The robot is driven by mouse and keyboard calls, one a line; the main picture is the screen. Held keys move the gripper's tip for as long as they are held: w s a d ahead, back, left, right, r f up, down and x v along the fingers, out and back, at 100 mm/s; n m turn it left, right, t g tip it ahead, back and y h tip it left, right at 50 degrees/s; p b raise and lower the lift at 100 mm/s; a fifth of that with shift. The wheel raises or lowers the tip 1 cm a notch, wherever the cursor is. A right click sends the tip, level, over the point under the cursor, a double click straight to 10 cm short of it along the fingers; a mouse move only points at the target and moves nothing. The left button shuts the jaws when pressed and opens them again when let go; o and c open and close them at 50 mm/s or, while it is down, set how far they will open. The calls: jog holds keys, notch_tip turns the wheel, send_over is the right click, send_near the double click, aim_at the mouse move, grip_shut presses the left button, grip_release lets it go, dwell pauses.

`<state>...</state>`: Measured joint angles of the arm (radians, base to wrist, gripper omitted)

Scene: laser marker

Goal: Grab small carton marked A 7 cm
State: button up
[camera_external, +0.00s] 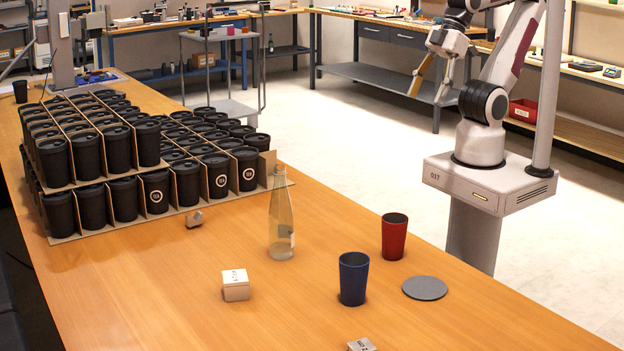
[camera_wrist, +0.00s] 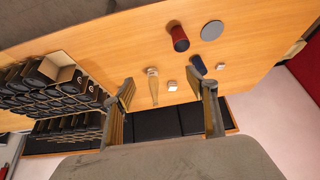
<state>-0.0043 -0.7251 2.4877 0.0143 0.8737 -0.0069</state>
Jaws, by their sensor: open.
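A small white carton (camera_external: 235,286) sits on the wooden table, left of the blue cup and in front of the glass bottle. Dark print shows on its top, too small to read. In the wrist view the carton (camera_wrist: 172,85) appears far off, between my two fingers. My gripper (camera_external: 427,98) is open and empty, raised high beyond the table's right edge, well away from the carton. Both fingers (camera_wrist: 169,90) show spread apart in the wrist view.
A glass bottle (camera_external: 281,220), blue cup (camera_external: 353,279), red cup (camera_external: 394,237) and grey disc (camera_external: 425,288) stand around the carton. Many black lidded cups (camera_external: 117,150) fill cardboard dividers at left.

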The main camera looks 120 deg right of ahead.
jog(key=w+a+m+t+y, duration=0.15)
jog(key=w+a, duration=0.25)
jog(key=w, duration=1.3)
jog(key=w+a+n+t, duration=0.1)
jog(key=w+a+t, duration=0.25)
jog(key=w, duration=1.35)
jog(key=w+f+m+t+h, duration=0.1)
jog(key=w+f+m+h, duration=0.1)
jog(key=w+f, duration=0.75)
jog(key=w+d+f+m+h, duration=0.1)
jog(key=w+d+f+h, duration=0.1)
jog(key=w+f+h, duration=0.2)
jog(key=shift+w+d+f+m+t, duration=0.3)
jog(key=shift+w+f, duration=1.25)
jog(key=shift+f, duration=2.8)
jog(key=shift+a+h, duration=0.1)
jog(key=shift+h, duration=0.15)
send_near(238, 275)
jog(key=shift+x, duration=1.6)
jog(key=shift+w+f, duration=0.4)
jog(key=shift+w, duration=0.35)
jog(key=shift+d, duration=0.25)
